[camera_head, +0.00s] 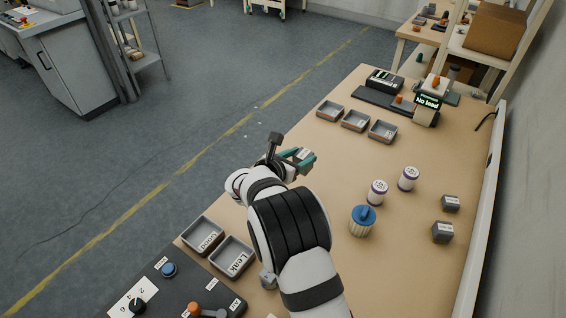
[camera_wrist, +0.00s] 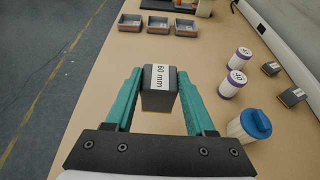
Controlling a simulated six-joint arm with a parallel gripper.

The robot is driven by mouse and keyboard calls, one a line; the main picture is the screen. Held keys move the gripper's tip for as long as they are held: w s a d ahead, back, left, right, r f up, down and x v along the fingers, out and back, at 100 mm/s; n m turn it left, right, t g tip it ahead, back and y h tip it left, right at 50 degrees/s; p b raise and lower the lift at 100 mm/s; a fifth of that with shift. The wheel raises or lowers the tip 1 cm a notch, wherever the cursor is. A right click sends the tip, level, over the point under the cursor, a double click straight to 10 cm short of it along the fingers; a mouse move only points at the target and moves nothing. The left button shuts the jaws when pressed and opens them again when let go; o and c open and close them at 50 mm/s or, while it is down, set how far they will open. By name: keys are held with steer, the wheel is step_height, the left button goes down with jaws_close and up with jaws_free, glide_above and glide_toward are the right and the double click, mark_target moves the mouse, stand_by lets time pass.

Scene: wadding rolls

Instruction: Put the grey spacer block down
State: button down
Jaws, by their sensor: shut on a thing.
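My gripper (camera_wrist: 160,92) has teal fingers shut on a grey spacer block (camera_wrist: 158,98) marked "60 mm". The block sits between the fingertips in the wrist view. In the head view my gripper (camera_head: 299,158) is near the table's left edge, and the block shows only in small part between the fingers. I cannot tell whether the block touches the table (camera_head: 335,165). Two more grey blocks stand at the right of the table, one farther (camera_head: 451,203) and one nearer (camera_head: 442,232).
Three small grey trays (camera_head: 355,121) stand ahead. Two white rolls with purple ends (camera_head: 377,192) and a blue-lidded container (camera_head: 361,222) stand right of my arm. Two labelled trays (camera_head: 232,257) and a control panel (camera_head: 170,290) are near. The table between the gripper and far trays is clear.

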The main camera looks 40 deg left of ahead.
mark_target(304, 158)
steer(key=shift+w+d+r, duration=0.1)
steer(key=shift+d+r, duration=0.2)
steer(key=shift+d, duration=0.15)
step_height(304, 158, up, 5)
steer(key=shift+r, duration=0.2)
steer(key=w+d+m+g+h, duration=0.2)
steer(key=d+m+h, duration=0.45)
steer(key=d, duration=1.75)
steer(key=s+d+m+g+h, duration=0.3)
steer(key=s+d, duration=0.2)
steer(key=d, duration=0.7)
steer(key=s+d+m+g+h, duration=0.3)
steer(key=s+d+m+g, duration=0.15)
steer(key=d, duration=0.75)
steer(key=shift+n+t, duration=0.3)
steer(key=shift+t, duration=0.25)
steer(key=w+a+f, duration=0.1)
steer(key=a+f, duration=0.2)
steer(key=f, duration=0.2)
steer(key=w+a+f, duration=0.2)
steer(key=a+f, duration=0.2)
steer(key=f, duration=0.2)
steer(key=w+a+f, duration=0.1)
steer(key=a+f, duration=0.2)
steer(key=f, duration=0.2)
steer(key=shift+w+a+f, duration=0.15)
steer(key=shift+w+a, duration=0.1)
steer(key=shift+w, duration=0.15)
